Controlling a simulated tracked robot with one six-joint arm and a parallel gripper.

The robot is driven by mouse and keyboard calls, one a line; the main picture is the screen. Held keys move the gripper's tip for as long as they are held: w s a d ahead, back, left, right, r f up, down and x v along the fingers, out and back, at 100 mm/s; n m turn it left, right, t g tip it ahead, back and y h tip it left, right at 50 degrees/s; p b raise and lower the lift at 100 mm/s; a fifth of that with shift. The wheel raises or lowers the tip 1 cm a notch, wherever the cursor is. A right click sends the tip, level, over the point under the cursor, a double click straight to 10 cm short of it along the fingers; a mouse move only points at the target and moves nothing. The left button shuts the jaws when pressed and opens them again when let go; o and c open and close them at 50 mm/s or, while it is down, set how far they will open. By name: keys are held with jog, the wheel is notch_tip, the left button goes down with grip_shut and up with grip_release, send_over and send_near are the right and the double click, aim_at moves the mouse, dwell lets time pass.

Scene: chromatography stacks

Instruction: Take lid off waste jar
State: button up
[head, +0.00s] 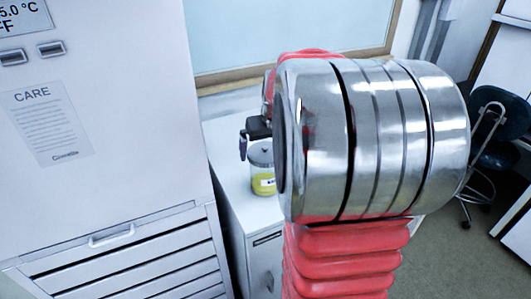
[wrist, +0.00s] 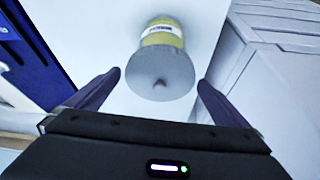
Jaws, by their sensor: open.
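The waste jar (head: 263,183) stands on a white cabinet top in the head view, with yellow contents and a white label. Its grey lid (head: 261,153) is on it. In the wrist view the jar (wrist: 162,33) shows beyond its round grey lid (wrist: 160,75), which has a small knob in the middle. My gripper (wrist: 160,80) is open, with one dark finger on each side of the lid and a gap on both sides. In the head view part of my gripper (head: 243,146) shows just above and left of the jar; my arm hides the rest.
The white cabinet top (head: 228,150) is clear around the jar. A tall white cabinet (head: 100,110) with a CARE notice stands at left. A window (head: 285,35) is behind. A dark chair (head: 497,125) stands at far right.

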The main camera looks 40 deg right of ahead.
aim_at(266, 150)
dwell(0.3)
jog(key=c, duration=0.9)
jog(key=shift+c, duration=0.2)
notch_tip(266, 150, up, 10)
dwell(0.7)
